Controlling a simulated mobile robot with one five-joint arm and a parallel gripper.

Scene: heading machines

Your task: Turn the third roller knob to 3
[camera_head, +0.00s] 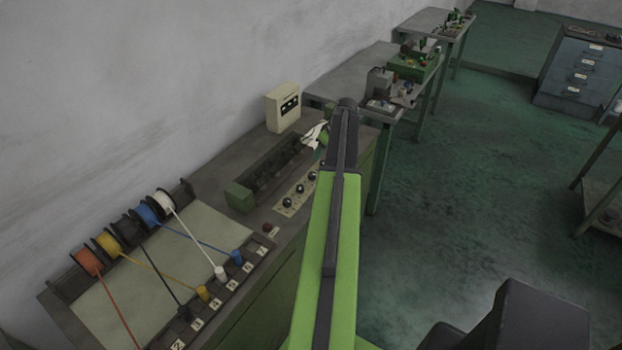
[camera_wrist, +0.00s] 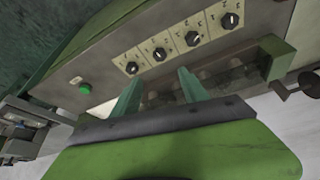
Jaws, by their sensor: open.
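A pale panel with a row of dark roller knobs (camera_head: 300,189) is set in the front of the bench; in the wrist view the row runs slantwise, with knobs (camera_wrist: 131,68), (camera_wrist: 160,54), (camera_wrist: 192,38) and an end knob (camera_wrist: 229,20). White marks show on the knobs; the scale digits are too small to read. My gripper (camera_wrist: 158,76) is open and empty, its two green fingers apart below the left half of the row. The fingers touch no knob that I can see. In the head view my arm hides the far end of the panel.
A dark roller trough with a green end block (camera_head: 239,196) lies behind the knobs, which also shows in the wrist view (camera_wrist: 277,55). A green button (camera_wrist: 85,88) sits left of the knobs. Wire spools (camera_head: 163,201) and a cream box (camera_head: 283,107) stand on the bench.

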